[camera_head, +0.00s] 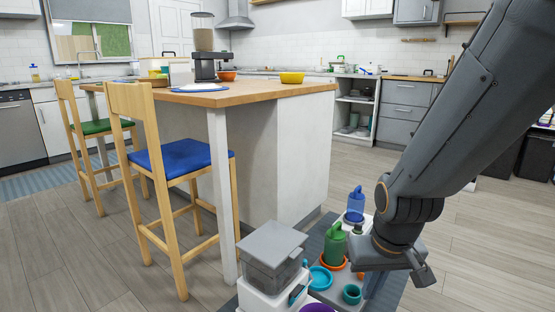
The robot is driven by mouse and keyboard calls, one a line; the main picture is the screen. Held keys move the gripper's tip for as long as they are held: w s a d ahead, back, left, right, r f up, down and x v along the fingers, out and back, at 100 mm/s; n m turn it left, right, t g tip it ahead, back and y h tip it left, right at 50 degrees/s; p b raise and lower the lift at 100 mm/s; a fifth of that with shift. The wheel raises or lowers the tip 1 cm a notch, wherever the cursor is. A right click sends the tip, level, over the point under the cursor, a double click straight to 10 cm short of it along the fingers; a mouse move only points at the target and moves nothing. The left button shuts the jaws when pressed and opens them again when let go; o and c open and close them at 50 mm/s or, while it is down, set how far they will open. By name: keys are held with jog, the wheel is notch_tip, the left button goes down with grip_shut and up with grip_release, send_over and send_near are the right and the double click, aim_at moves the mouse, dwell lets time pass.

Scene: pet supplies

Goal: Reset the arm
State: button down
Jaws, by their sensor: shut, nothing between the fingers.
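My arm (450,105) comes down from the upper right of the view, bent at its lower joint. My gripper (418,267) is at its lower end, shut with nothing held. It is at the right of the pet supplies on the floor mat, and the arm's end hides part of them. A green bottle (334,245) stands in an orange dish, and a blue bottle (355,205) stands behind it. A teal bowl (320,278) and a small teal cup (351,294) are close by. A grey-lidded feeder (272,256) stands to their left.
A wood-topped island (260,93) with a white post stands at left centre. A stool with a blue seat (180,157) and one with a green seat (100,127) are beside it. Open wooden floor (480,250) lies at the right. Grey cabinets (401,110) line the back.

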jog(key=s+a+r+n+g+y, duration=0.1)
jog(key=s+a+r+n, duration=0.15)
jog(key=s+a, duration=0.6)
jog(key=s+a+r+n+g, duration=0.15)
jog(key=s+a+n, duration=0.3)
jog(key=a, duration=0.75)
jog(key=d+r+m+p, duration=0.3)
jog(key=d+r+p, duration=0.7)
jog(key=r+p, duration=0.3)
jog(key=d+r+m+h+p, duration=0.1)
jog(key=d+r+m+p, duration=0.3)
jog(key=d+r+p, duration=0.6)
notch_tip(320, 180, up, 3)
jog(key=p, duration=0.7)
jog(key=shift+s+d, duration=0.3)
jog(key=shift+s, duration=0.05)
